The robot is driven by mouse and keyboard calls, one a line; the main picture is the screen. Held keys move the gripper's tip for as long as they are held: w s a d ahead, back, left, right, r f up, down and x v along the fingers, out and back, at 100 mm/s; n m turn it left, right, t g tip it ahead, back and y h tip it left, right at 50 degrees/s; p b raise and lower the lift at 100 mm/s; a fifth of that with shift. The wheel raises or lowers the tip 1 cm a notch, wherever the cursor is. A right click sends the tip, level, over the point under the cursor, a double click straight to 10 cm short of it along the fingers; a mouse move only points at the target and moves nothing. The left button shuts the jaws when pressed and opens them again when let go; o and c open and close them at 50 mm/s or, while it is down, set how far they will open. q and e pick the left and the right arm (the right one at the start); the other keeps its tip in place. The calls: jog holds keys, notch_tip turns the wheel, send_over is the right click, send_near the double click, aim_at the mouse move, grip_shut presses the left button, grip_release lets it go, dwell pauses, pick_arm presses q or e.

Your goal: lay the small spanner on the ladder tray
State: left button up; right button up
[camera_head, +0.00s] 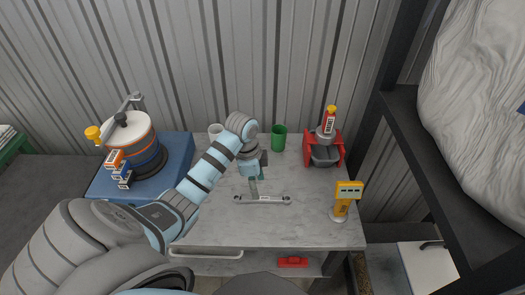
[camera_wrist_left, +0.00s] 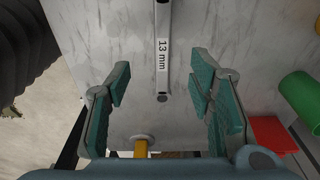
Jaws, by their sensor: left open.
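A silver spanner (camera_head: 262,199) lies flat across the middle of the grey workbench. In the left wrist view its shaft (camera_wrist_left: 162,45) bears the mark "13 mm" and runs down from the top edge. My left gripper (camera_head: 262,176) is just above the spanner, on its far side in the head view. In the wrist view its teal-padded fingers (camera_wrist_left: 160,92) are wide apart, with the spanner's near end between them and nothing held. My right gripper is not in view. I cannot make out the ladder tray for certain.
A yellow stand (camera_head: 342,205) is at the bench's right, a red holder (camera_head: 322,148) behind it. A green cup (camera_head: 279,138) and white cup (camera_head: 215,131) stand at the back. A striped drum (camera_head: 135,140) sits on a blue block at left. The bench's front (camera_head: 270,228) is clear.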

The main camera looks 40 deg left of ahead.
aim_at(262, 198)
pick_arm(q)
jog(key=f, duration=0.2)
jog(key=w+f, duration=0.1)
jog(key=f, duration=0.1)
jog(key=d+f, duration=0.1)
jog(key=f, duration=0.2)
jog(key=shift+w+d+b, duration=0.1)
jog(key=shift+w+b, duration=0.1)
jog(key=shift+b, duration=0.15)
jog(key=shift+s, duration=0.15)
jog(key=shift+c, duration=0.5)
grip_shut()
jog(key=shift+r, duration=0.15)
